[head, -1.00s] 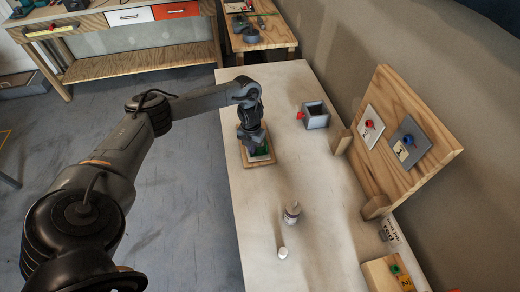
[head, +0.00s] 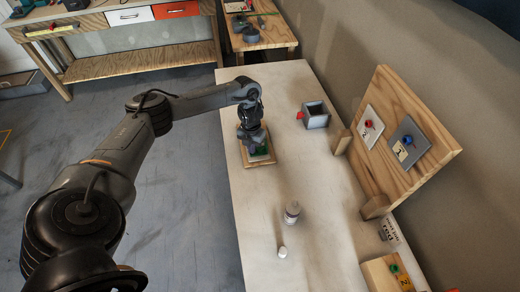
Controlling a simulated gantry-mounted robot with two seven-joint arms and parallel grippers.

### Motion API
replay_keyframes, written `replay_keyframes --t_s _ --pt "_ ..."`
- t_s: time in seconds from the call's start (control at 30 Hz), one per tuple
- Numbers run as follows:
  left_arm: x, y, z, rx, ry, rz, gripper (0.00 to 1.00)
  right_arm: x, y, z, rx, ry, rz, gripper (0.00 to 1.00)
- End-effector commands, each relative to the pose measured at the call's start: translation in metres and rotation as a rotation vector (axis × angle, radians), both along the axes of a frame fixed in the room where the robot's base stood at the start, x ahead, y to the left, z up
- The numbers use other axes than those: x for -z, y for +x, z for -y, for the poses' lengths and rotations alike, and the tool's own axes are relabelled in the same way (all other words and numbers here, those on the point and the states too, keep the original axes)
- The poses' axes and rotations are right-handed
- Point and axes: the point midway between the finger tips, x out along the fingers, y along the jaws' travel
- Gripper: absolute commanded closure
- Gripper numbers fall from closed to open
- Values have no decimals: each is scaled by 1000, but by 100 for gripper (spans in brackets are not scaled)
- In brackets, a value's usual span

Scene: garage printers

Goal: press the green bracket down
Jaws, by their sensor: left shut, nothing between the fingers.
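The green bracket (head: 261,151) lies on a small wooden board (head: 260,163) on the white table. Only part of the green shows; my gripper covers the rest. My left gripper (head: 254,149) points down over the bracket, its fingers shut with nothing between them. Its tips are at or just above the green; I cannot tell whether they touch. My right gripper is not in view.
A grey open box (head: 315,115) with a red part stands right of the board. A wooden panel (head: 398,140) with numbered plates stands along the wall. A bottle (head: 292,212) and a small white cap (head: 282,252) are nearer. The table between is clear.

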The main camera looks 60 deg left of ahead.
Motion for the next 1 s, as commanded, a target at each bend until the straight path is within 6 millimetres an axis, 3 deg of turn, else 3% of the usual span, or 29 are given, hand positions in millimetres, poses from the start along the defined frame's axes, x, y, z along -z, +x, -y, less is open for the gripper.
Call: replay_keyframes --t_s 1.0 --pt "1 -1 0 0 1 -4 100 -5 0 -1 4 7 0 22"
